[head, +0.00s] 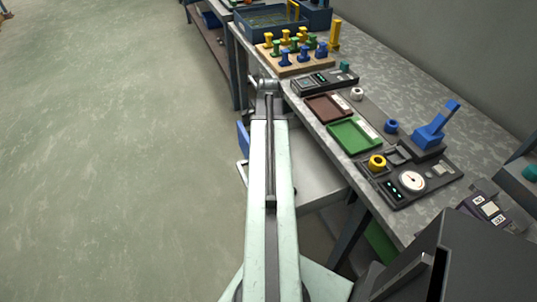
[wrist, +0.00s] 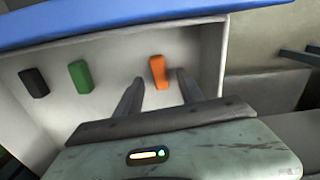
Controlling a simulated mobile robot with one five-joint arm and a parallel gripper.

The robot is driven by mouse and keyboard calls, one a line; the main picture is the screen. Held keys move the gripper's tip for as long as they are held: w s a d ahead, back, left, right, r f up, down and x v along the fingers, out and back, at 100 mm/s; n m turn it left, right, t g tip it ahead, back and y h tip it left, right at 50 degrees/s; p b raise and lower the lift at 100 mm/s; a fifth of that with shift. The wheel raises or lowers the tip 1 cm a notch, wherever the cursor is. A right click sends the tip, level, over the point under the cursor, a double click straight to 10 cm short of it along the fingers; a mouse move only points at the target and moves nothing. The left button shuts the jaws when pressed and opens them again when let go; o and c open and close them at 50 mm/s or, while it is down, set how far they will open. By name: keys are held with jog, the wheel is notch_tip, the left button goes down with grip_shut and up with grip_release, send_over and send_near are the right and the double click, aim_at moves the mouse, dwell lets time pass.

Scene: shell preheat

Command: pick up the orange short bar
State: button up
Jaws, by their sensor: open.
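The orange short bar (wrist: 158,72) lies in a pale open drawer or tray (wrist: 205,55) in the wrist view. My gripper (wrist: 156,80) is open, with one dark finger left of the bar and the other close to its right side. I cannot tell how high the fingers are above the drawer floor. The bar is nearer the right finger. In the head view my arm reaches forward beside the bench, and the bar and fingers are hidden there.
A green bar (wrist: 80,77) and a black bar (wrist: 34,83) lie left of the orange one. The drawer's blue edge (wrist: 120,23) runs along the top. In the head view, the grey bench (head: 375,75) holds trays, pegs and a gauge; the floor (head: 120,150) is clear.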

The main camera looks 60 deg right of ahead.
jog(key=shift+f, duration=0.2)
grip_shut()
notch_tip(320, 180, up, 10)
jog(key=p, duration=1)
jog(key=shift+p, duration=0.3)
